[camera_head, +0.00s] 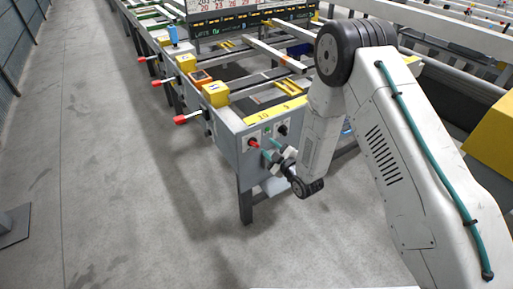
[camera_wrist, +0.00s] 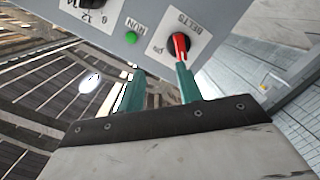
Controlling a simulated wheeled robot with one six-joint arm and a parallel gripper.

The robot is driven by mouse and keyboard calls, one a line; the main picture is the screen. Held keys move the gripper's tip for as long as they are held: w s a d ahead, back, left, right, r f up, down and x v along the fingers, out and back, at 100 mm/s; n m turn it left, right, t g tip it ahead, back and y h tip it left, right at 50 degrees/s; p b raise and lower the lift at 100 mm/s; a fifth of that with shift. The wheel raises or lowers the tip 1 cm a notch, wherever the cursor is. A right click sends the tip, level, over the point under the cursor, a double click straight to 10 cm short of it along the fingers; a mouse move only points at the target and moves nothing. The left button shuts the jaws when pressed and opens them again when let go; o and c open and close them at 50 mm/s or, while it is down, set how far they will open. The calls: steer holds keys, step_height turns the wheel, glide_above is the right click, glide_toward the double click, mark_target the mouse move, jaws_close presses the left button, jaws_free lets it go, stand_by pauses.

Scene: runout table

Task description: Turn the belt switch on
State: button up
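The belt switch (camera_wrist: 180,44) is a red lever on a black round base, on a white plate marked BELTS, in the wrist view. It also shows as a small red spot on the grey end panel in the head view (camera_head: 254,144). My gripper (camera_wrist: 161,72) has two teal fingers standing apart with a clear gap, so it is open. The right finger's tip overlaps the lower end of the red lever; I cannot tell whether they touch. The left finger is left of the lever, below the green light. In the head view my gripper (camera_head: 269,149) is close to the panel.
A green RUN light (camera_wrist: 131,38) and a black numbered knob (camera_wrist: 97,9) sit beside the switch on the panel. Red-tipped handles (camera_head: 181,120) stick out along the table's left side. The floor at left (camera_head: 110,200) is clear.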

mark_target(255, 146)
steer(key=shift+n+t+y, duration=0.4)
steer(key=shift+y, duration=0.1)
steer(key=w+a+f, duration=0.2)
steer(key=a, duration=0.1)
steer(key=w+a+f, duration=0.1)
steer(key=w+a, duration=0.1)
steer(key=shift+a, duration=0.15)
jaws_close()
